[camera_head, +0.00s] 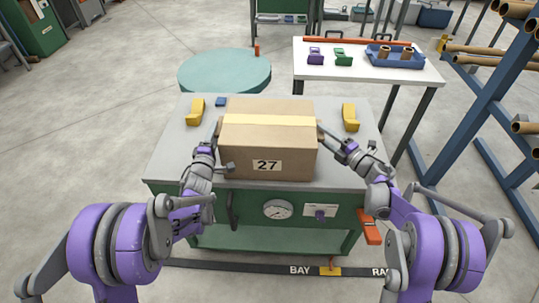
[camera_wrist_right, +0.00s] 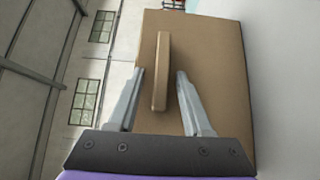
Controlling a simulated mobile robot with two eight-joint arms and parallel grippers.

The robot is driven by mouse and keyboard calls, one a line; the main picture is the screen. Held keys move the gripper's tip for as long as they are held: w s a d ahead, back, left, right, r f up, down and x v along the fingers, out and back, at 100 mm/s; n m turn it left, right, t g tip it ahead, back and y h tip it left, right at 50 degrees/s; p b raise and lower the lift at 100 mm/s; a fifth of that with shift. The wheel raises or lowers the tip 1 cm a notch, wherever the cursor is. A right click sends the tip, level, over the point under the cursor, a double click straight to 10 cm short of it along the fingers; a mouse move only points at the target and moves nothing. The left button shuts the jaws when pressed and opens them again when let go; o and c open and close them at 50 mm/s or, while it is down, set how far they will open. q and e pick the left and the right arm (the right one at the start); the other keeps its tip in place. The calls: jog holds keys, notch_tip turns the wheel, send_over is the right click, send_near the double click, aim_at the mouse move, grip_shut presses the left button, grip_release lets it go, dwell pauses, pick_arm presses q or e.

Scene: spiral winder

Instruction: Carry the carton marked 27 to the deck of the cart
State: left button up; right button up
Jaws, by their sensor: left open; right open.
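The brown carton marked 27 (camera_head: 268,140), with a yellow tape strip across its top, sits flat on the grey top (camera_head: 165,160) of a green cabinet. My left gripper (camera_head: 218,130) is at the carton's left side; its fingertips are partly hidden. My right gripper (camera_head: 322,131) is at the carton's right side. In the right wrist view its open fingers (camera_wrist_right: 161,72) stand on either side of a tan bar handle (camera_wrist_right: 161,70) on the carton's side (camera_wrist_right: 215,60), with gaps visible. I cannot tell which thing is the cart.
Yellow blocks (camera_head: 195,112) (camera_head: 350,117) stand beside the carton, with a small blue piece (camera_head: 220,102) behind. A round teal platform (camera_head: 224,70) lies beyond. A white table (camera_head: 345,72) with small items is at back right. A blue rack (camera_head: 480,100) holds tubes.

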pick_arm(q)
jog(key=s, duration=0.9)
jog(key=shift+s, duration=0.3)
pick_arm(e)
jog(key=v, duration=1.2)
